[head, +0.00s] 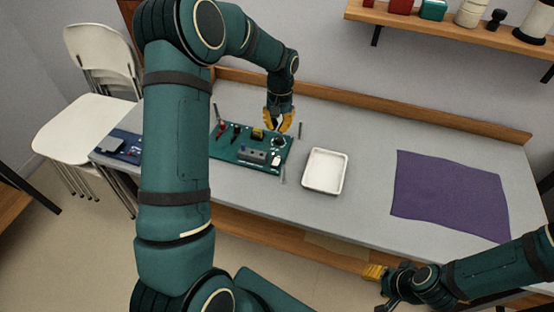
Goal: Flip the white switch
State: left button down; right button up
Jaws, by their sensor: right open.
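A green board (228,150) with several small parts lies on the grey table, left of its middle. A small white part (276,160), which may be the white switch, sits near the board's right end; it is too small to tell its position. My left gripper (279,128), with yellow fingers, points down over the board's back right part, behind the white part. I cannot tell whether it touches anything or how far apart its fingers are. My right gripper (373,281) is open and empty, low by the table's front edge.
A white tray (311,186) stands right of the board, and a purple cloth (450,195) lies further right. A dark blue item (127,157) is at the table's left end. White chairs (75,128) stand left. A wall shelf (450,30) holds several items.

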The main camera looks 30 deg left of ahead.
aim_at(276, 165)
pick_arm(q)
jog(key=f+b, duration=0.1)
jog(key=f, duration=0.3)
jog(key=s+f+b, duration=0.1)
jog(key=f, duration=0.4)
jog(key=s+f+b, duration=0.1)
jog(key=f, duration=0.4)
jog(key=shift+d, duration=0.25)
jog(key=shift+s+d+f, duration=0.1)
jog(key=shift+f, duration=0.35)
jog(key=shift+s+f, duration=0.1)
jog(key=shift+s, duration=0.1)
jog(key=shift+s+d+f, duration=0.1)
jog(key=shift+s+f, duration=0.05)
